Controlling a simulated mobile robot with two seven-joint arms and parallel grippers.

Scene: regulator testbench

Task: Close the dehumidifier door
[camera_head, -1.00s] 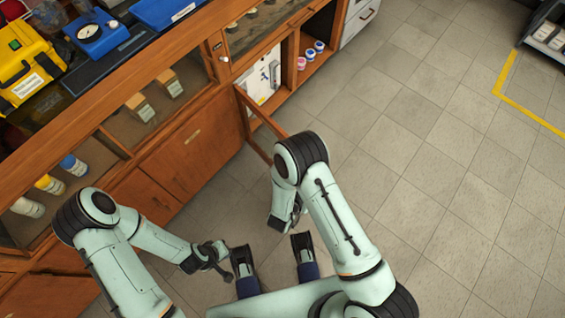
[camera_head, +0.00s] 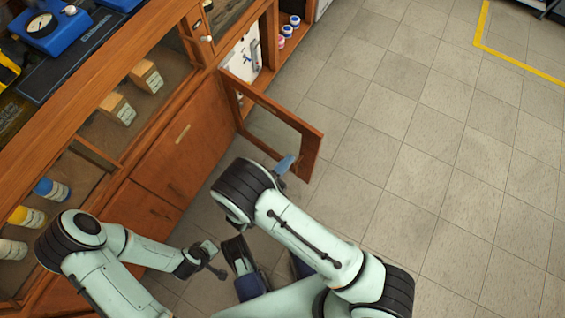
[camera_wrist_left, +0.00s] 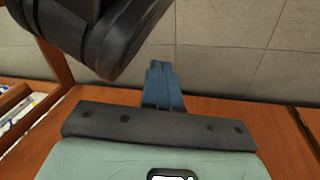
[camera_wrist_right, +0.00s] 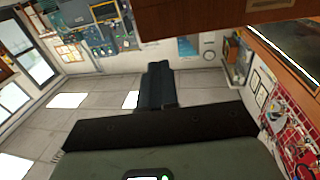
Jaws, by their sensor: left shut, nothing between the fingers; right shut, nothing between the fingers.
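The dehumidifier door (camera_head: 310,140), a wooden frame with an open or glazed middle, stands open in the head view, jutting from the cabinet into the aisle. Its hinge side is at the white-lined compartment (camera_head: 241,58). My right gripper (camera_head: 286,163) is shut and empty beside the door's free end, on the side away from the compartment; contact cannot be told. Its fingers also show in the right wrist view (camera_wrist_right: 157,85), below a wooden edge (camera_wrist_right: 200,17). My left gripper (camera_head: 212,262) is low near the cabinet front; its shut blue fingers show in the left wrist view (camera_wrist_left: 163,84).
The wooden cabinet (camera_head: 185,140) runs diagonally along the left, with bottles and boxes behind its front. Small jars (camera_head: 287,30) stand on a shelf beyond the door. The tiled floor (camera_head: 430,160) at the right is clear, with a yellow line (camera_head: 510,57) farther off.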

